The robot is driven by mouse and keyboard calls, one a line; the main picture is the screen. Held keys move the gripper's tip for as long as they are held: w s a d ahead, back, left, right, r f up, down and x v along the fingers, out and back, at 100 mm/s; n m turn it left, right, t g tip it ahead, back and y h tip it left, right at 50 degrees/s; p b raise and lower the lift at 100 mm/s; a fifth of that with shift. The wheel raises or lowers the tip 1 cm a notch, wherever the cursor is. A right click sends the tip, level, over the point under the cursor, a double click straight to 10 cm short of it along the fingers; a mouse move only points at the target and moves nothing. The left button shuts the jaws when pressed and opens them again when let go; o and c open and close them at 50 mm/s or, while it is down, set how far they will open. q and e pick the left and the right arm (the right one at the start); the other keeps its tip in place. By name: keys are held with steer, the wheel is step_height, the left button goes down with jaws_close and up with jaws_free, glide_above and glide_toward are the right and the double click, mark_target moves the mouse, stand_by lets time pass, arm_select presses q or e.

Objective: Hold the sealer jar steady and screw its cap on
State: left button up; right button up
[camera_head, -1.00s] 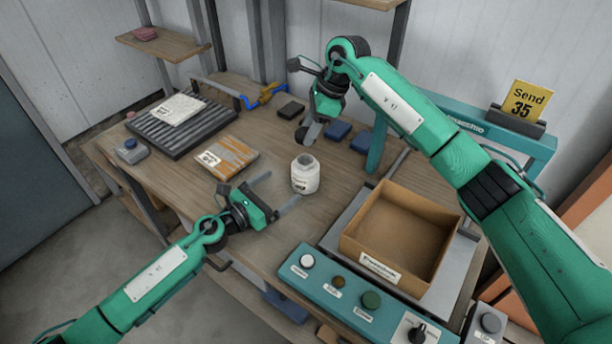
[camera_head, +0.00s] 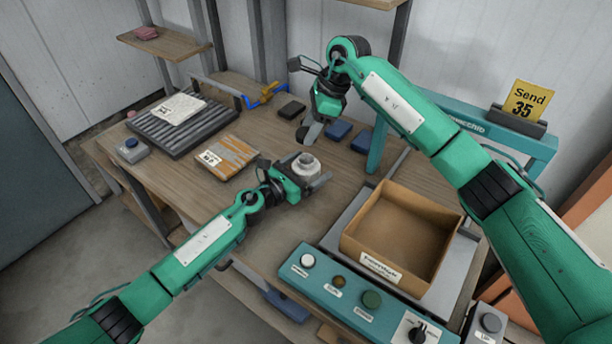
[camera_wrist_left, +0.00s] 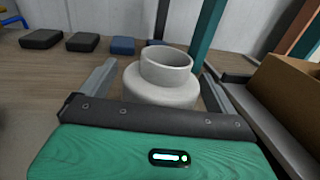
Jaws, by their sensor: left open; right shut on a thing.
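The white sealer jar (camera_head: 307,166) stands upright and uncapped on the wooden table. Its open neck also shows in the left wrist view (camera_wrist_left: 165,72). My left gripper (camera_head: 311,171) is open, with one finger on each side of the jar. In the left wrist view a gap shows between the jar and each finger. My right gripper (camera_head: 309,131) is shut above the table, behind the jar. What it holds is a dark shape at its tip, too small to make out; I cannot tell whether it is the cap.
A cardboard box (camera_head: 352,247) stands on a grey plate right of the jar, behind a teal button panel (camera_head: 325,291). An orange packet (camera_head: 229,157) lies to the left. Dark and blue blocks (camera_head: 338,131) lie behind. A teal frame (camera_head: 378,145) rises at the right.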

arm_select(q)
steer(key=c, duration=1.5)
steer(key=shift+o, duration=0.2)
arm_select(e)
glide_above(306, 159)
steer(key=d, duration=0.1)
steer(key=shift+f, duration=2.5)
steer(key=shift+f, duration=0.9)
steer(key=shift+f, duration=0.5)
